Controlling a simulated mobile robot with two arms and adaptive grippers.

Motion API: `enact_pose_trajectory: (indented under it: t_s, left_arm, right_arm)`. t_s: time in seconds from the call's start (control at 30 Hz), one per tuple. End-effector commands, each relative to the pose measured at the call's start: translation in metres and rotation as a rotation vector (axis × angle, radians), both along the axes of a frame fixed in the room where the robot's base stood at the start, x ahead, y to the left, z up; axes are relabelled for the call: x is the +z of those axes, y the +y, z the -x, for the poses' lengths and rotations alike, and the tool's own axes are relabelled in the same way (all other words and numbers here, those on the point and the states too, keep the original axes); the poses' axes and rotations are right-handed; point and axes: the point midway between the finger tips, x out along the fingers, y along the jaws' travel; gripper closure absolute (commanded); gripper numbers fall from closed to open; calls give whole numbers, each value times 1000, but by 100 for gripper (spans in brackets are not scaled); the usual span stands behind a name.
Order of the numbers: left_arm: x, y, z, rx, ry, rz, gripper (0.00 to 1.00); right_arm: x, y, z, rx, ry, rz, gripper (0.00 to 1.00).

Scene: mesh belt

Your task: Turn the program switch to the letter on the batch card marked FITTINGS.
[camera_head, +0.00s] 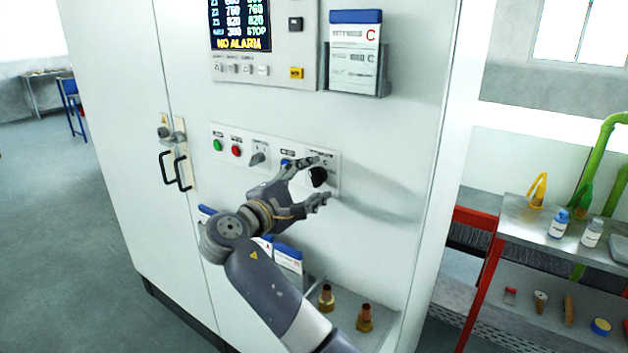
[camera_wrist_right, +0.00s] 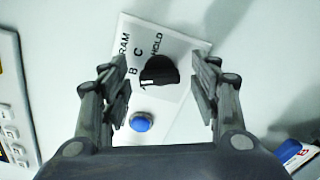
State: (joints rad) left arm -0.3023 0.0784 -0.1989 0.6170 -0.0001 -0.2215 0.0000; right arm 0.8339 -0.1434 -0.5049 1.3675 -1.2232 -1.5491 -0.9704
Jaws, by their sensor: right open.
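The program switch (camera_head: 318,176) is a black knob on the white control strip of the cabinet. In the right wrist view the knob (camera_wrist_right: 159,71) sits between my open fingers, with the letters B and C and the word HOLD around it; it looks untouched. My right gripper (camera_head: 322,180) is open with a finger on either side of the knob. It also shows in the right wrist view (camera_wrist_right: 163,82). A batch card (camera_head: 354,50) in a holder at the upper right has a blue top, a blurred word that looks like FITTINGS, and a red C. My left gripper is not in view.
Left of the switch are a green button (camera_head: 217,145), a red button (camera_head: 237,151), a grey switch (camera_head: 257,159) and a blue button (camera_wrist_right: 141,122). More cards (camera_head: 288,258) and brass fittings (camera_head: 326,297) sit below. A display (camera_head: 240,25) is above.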

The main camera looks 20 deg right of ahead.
Motion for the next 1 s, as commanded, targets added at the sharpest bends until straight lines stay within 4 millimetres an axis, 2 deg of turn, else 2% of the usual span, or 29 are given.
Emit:
enact_pose_trajectory:
  t_s: [0.13, 0.33, 0.67, 1.0]
  left_arm:
    - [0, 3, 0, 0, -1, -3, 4]
    - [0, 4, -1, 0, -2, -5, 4]
    - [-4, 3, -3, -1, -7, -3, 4]
    - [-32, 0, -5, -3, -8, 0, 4]
  right_arm:
    - [0, 0, 0, 0, 0, 0, 43]
    - [0, 0, 0, 0, 0, 0, 88]
    - [-2, 0, 0, 0, -21, -16, 88]
    - [-5, 0, 0, 1, -179, -139, 88]
